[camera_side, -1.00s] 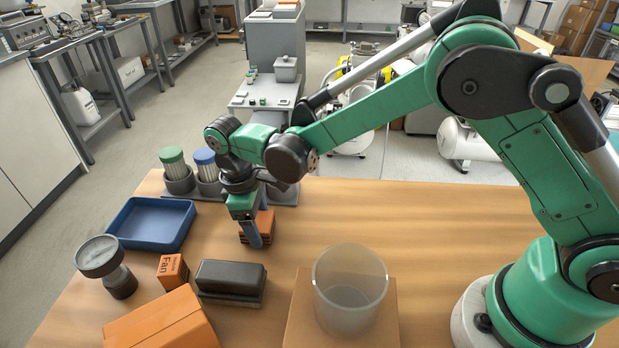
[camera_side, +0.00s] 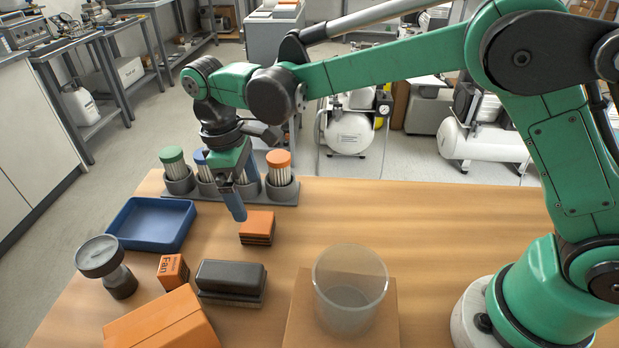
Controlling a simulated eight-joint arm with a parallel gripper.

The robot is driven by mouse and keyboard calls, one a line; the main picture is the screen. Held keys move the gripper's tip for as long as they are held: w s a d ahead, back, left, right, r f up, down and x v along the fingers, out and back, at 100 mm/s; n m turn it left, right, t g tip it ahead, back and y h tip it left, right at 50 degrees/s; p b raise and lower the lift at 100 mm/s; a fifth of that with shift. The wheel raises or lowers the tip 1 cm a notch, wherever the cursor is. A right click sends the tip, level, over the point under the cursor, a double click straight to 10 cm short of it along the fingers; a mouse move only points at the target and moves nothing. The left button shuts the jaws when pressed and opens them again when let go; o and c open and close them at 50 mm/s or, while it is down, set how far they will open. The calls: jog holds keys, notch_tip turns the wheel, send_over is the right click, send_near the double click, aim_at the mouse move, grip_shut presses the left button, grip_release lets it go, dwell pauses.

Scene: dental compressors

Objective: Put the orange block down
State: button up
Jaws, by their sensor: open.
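The orange block (camera_side: 257,228), with dark bands along its lower side, rests on the wooden table near the middle left. My gripper (camera_side: 236,212) is above and just left of the block, pointing down and slightly tilted. It is open and holds nothing. The block stands free of the fingers as far as this view shows. The far finger is largely hidden behind the near one.
Behind stands a grey rack (camera_side: 285,193) with several capped canisters. A blue tray (camera_side: 152,224) lies left. In front are a small orange box (camera_side: 173,271), a black-topped brush (camera_side: 231,280), a dark round-topped stand (camera_side: 118,277) and a clear glass (camera_side: 349,290).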

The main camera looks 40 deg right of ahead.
jog(key=s+d+r+m+t+y, duration=0.1)
jog(key=s+d+r+m+t, duration=0.25)
jog(key=d+r, duration=0.5)
jog(key=s+d+f+m+t, duration=0.3)
jog(key=s+d+m+t, duration=0.2)
jog(key=s+d, duration=0.1)
jog(key=shift+s+d, duration=0.2)
jog(key=shift+s, duration=0.6)
